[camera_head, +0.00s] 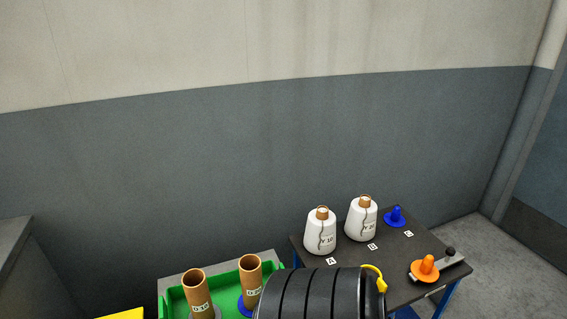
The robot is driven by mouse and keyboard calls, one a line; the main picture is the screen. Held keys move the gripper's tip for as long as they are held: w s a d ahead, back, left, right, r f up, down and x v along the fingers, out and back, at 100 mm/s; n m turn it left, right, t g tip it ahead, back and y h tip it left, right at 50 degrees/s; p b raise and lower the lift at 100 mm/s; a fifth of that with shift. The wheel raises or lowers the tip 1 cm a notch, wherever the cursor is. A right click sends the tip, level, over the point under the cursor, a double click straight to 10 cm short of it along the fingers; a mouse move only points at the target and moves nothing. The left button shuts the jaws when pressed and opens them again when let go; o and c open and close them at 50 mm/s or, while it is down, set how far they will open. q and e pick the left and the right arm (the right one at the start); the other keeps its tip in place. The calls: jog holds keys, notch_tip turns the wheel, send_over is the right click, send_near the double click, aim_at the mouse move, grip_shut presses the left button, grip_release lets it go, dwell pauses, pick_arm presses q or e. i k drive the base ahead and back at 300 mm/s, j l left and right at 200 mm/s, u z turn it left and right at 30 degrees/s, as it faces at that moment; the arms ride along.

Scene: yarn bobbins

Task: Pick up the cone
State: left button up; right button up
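Two white yarn cones with brown tube tops stand upright on the dark table (403,289). The left cone (320,236) is behind label A and the right cone (361,222) is behind label B. A dark strand runs down the front of each. A blue cone-shaped peg (395,217) stands bare near label C. An orange cone-shaped piece (427,267) sits at the table's right side. I cannot tell which of these the task means. Neither of my grippers is in view.
A green tray (172,297) at the lower left holds two upright brown cardboard tubes (197,295) (250,279). A black ribbed cylinder (318,297) with a yellow part hides the table's near left; I cannot tell whether it is mine. A wall stands behind the table.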

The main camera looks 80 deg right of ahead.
aim_at(320, 239)
jog(key=z, duration=2.75)
jog(key=i+l, duration=0.1)
jog(key=l, duration=0.15)
